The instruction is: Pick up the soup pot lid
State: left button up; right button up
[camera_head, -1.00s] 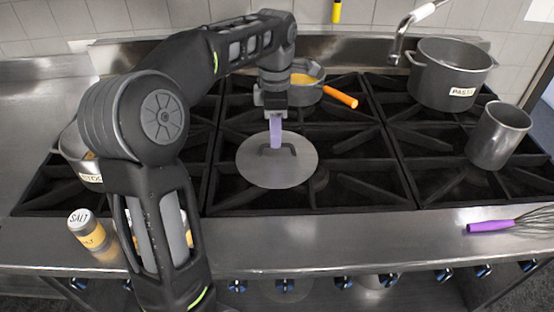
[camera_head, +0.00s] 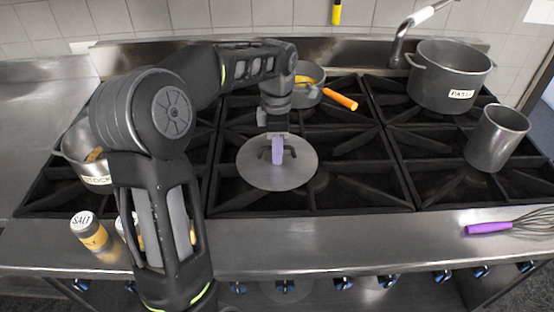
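The soup pot lid (camera_head: 278,178) is a flat grey metal disc with a dark handle in its middle. It lies on the black grates of the stove. My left gripper (camera_head: 278,158) points down over the lid, with its purple fingertips at the handle. From this angle the fingers look like one narrow purple shape, and I cannot tell whether they are closed on the handle. The lid looks flat and resting on the grate. My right gripper is not in view.
A pan with an orange handle (camera_head: 341,99) stands behind my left gripper. A pot labelled PASTA (camera_head: 448,75) and a grey metal container (camera_head: 496,138) stand at right. A STOCK pot (camera_head: 92,175) is at left.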

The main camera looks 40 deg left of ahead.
pick_arm(q)
jog(key=shift+c, duration=0.5)
grip_shut()
dwell(0.9)
